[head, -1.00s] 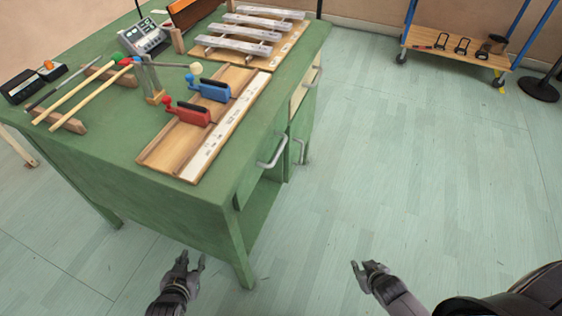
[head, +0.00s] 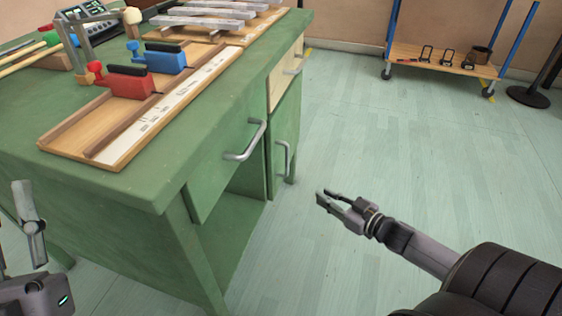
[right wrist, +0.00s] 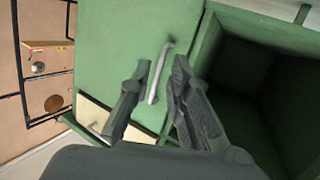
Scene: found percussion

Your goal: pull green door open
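The green door (head: 290,122) is a narrow front panel on the green workbench, below a cream drawer, and looks shut. Its upright metal handle (head: 284,160) faces right. In the right wrist view the green door (right wrist: 125,45) fills the middle, with the handle (right wrist: 157,76) between my fingers in the picture. My right gripper (head: 322,198) is open and empty, apart from the handle and to its right in the head view. My left gripper (head: 30,225) is partly in view at the left edge, and its finger opening is unclear.
A green drawer with a bar handle (head: 247,140) is nearer, above an open recess (head: 225,240). The bench top holds red (head: 128,82) and blue (head: 165,58) clamp-like blocks on a wooden board. The floor to the right is clear as far as a trolley (head: 445,62).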

